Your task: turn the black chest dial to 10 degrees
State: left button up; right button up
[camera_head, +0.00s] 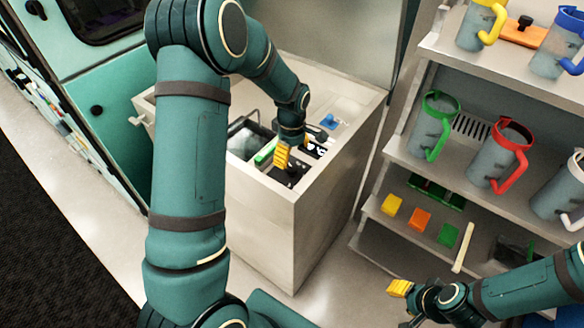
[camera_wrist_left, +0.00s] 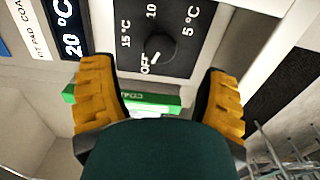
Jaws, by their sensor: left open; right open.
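The black chest dial (camera_wrist_left: 160,47) sits on a black panel marked OFF, 15 °C, 10 and 5 °C. Its white mark points toward OFF. In the head view the white chest (camera_head: 318,215) stands in the middle, and the dial is too small to make out. My left gripper (camera_head: 297,151) is over the chest top. In the left wrist view its yellow fingers (camera_wrist_left: 157,78) are spread wide, with the dial beyond and between them, not gripped. My right gripper (camera_head: 402,302) is open at the lower right, away from the chest.
A display (camera_wrist_left: 71,30) reading 20 °C is beside the dial panel. A green labelled block (camera_wrist_left: 145,99) lies between my left fingers and the panel in the picture. A shelf (camera_head: 400,152) with several handled jugs stands right of the chest.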

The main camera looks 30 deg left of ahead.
aim_at(292, 167)
pick_arm(q)
notch_tip(292, 167, down, 6)
jog(key=shift+f, duration=0.1)
dwell(0.4)
jog(key=c, duration=1.2)
